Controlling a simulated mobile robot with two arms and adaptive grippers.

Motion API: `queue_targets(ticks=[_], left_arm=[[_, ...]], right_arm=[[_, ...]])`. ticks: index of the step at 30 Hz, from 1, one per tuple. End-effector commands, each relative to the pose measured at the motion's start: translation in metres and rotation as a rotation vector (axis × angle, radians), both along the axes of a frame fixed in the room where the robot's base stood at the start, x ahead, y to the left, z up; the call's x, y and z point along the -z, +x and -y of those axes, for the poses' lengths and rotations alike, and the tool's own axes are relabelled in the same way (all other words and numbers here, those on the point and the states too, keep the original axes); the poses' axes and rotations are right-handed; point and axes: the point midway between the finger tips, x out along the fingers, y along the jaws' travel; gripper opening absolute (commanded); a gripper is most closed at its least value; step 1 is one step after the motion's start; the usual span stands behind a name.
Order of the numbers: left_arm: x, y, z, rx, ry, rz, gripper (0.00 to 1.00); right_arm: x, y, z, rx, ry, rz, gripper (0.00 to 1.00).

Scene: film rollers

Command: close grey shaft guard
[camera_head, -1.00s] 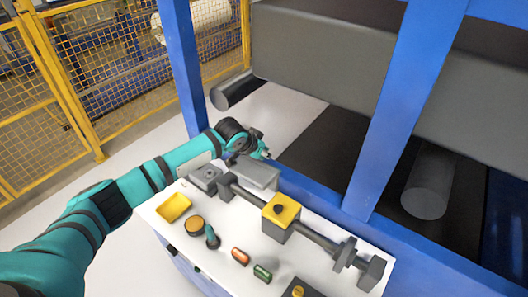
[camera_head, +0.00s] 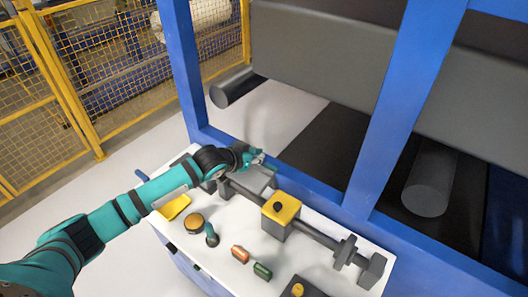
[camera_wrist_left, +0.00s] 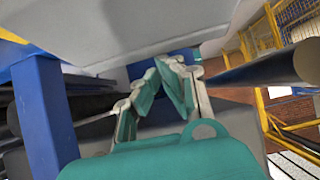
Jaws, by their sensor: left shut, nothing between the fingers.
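The grey shaft guard (camera_head: 258,181) is a grey box-like cover at the back left of the white table, beside the left end of the dark shaft (camera_head: 318,237). It is partly hidden by my left gripper (camera_head: 263,161), and I cannot tell its exact angle. My left gripper is at the guard's upper back edge in the head view, shut and empty. I cannot tell whether it touches the guard. In the left wrist view its fingers (camera_wrist_left: 170,72) come together below a large pale grey surface (camera_wrist_left: 130,25). My right gripper is not in view.
A yellow-topped block (camera_head: 281,214) sits on the shaft. The white table (camera_head: 325,278) also holds a yellow tray (camera_head: 175,207), a round yellow-topped part (camera_head: 194,223), and orange (camera_head: 240,253) and green (camera_head: 262,270) rollers. A blue post (camera_head: 190,75) and frame stand close behind.

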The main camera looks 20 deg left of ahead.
Motion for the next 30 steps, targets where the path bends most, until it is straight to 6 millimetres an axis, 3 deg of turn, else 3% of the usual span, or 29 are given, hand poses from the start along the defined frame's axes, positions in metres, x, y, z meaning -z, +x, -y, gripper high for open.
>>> queue_targets(ticks=[1,15,30], left_arm=[[0.011,-0.009,-0.002,0.001,-0.013,0.031,0.00],[0.024,-0.050,-0.017,-0.003,-0.155,0.413,0.00],[0.028,-0.061,-0.022,0.000,-0.173,0.475,0.00]], right_arm=[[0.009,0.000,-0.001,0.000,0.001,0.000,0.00],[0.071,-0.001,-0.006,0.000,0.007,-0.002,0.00],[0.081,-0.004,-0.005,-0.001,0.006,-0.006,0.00]])
